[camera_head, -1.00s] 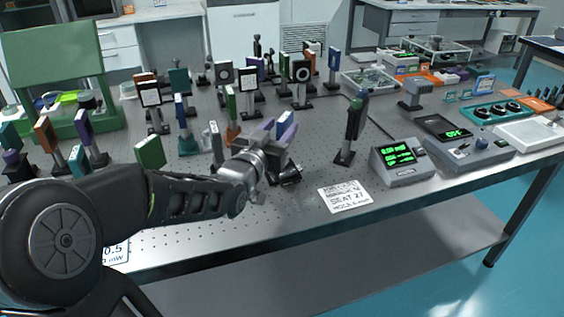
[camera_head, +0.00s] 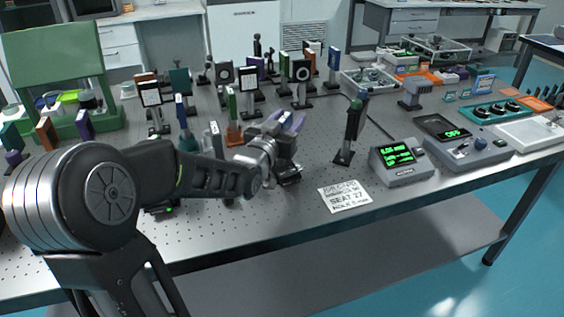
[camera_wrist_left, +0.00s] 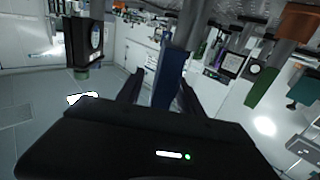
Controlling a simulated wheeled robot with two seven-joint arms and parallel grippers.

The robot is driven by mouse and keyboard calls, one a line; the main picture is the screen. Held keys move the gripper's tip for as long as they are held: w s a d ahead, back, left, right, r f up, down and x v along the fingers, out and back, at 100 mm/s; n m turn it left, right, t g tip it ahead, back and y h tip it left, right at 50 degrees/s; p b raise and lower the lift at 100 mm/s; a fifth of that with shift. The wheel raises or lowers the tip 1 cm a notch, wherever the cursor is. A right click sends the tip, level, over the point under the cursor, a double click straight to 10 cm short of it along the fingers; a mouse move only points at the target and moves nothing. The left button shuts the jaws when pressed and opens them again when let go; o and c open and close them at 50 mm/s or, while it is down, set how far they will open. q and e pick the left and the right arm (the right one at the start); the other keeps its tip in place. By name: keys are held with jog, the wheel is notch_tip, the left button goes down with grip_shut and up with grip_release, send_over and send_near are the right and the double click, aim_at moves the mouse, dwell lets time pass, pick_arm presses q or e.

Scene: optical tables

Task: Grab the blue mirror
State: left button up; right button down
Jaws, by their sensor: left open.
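A blue mirror (camera_wrist_left: 169,76), a narrow upright plate on a grey post, stands between the two fingers of my left gripper (camera_wrist_left: 161,92) in the left wrist view. The fingers are apart, one on each side, and I cannot tell whether either touches it. In the head view my left gripper (camera_head: 287,126) is over the front middle of the table. Violet-blue patches (camera_head: 298,122) show at its fingers, and the rest there is hidden by the hand. My right gripper is not in view.
Several post-mounted optics crowd behind and left of the hand, including a black one (camera_head: 301,71). A dark-green mount (camera_head: 354,120) stands to the right. A paper label (camera_head: 344,195) lies in front, and a meter (camera_head: 398,160) sits further right. The table's front edge is near.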

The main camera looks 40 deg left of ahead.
pick_arm(q)
jog(key=shift+c, duration=0.4)
grip_shut()
dwell(1.0)
jog(key=shift+r, duration=0.1)
